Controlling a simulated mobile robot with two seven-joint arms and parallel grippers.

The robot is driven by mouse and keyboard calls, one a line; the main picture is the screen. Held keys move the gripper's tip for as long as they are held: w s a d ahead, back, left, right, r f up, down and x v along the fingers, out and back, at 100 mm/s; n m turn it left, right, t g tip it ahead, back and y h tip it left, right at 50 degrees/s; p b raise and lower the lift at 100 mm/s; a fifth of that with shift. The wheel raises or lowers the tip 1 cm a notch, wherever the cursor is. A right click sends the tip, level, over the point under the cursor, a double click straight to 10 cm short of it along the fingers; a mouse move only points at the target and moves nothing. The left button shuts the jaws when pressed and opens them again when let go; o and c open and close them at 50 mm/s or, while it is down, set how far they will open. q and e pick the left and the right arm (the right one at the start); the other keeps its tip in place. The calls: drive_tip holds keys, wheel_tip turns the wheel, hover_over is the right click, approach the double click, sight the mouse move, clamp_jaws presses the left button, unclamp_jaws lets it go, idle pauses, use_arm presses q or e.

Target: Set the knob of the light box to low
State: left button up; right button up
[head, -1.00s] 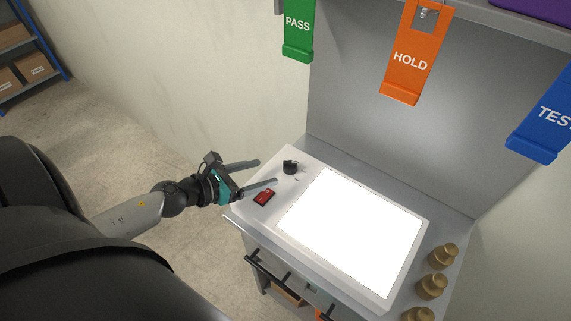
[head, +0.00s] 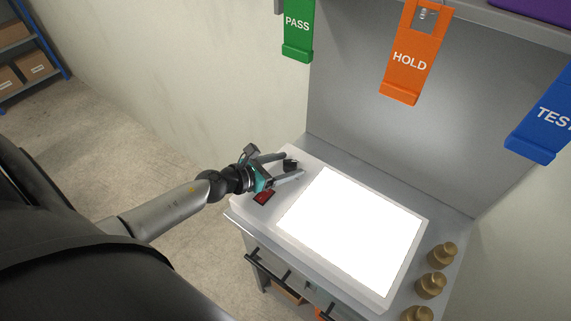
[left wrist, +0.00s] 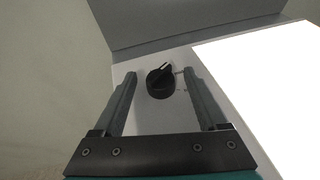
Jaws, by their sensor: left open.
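The light box (head: 311,262) is a white box with a brightly lit panel (head: 352,224), lying on the grey bench. Its black knob (head: 290,164) is at the back left corner of the box. In the left wrist view the knob (left wrist: 160,83) has a raised grip with a pointer toward the upper right, and small marks beside it. A red switch (head: 264,197) is on the box near the gripper. My right gripper is not in view.
Several brass weights (head: 432,285) stand along the bench's right side. Green PASS (head: 298,30), orange HOLD (head: 411,60) and blue TEST (head: 545,120) tags hang above. A grey back panel (head: 400,140) stands behind the box. Drawer handles (head: 268,268) are at the front.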

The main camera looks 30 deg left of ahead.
use_arm(q)
drive_tip(key=shift+c, duration=0.2)
clamp_jaws()
idle(0.4)
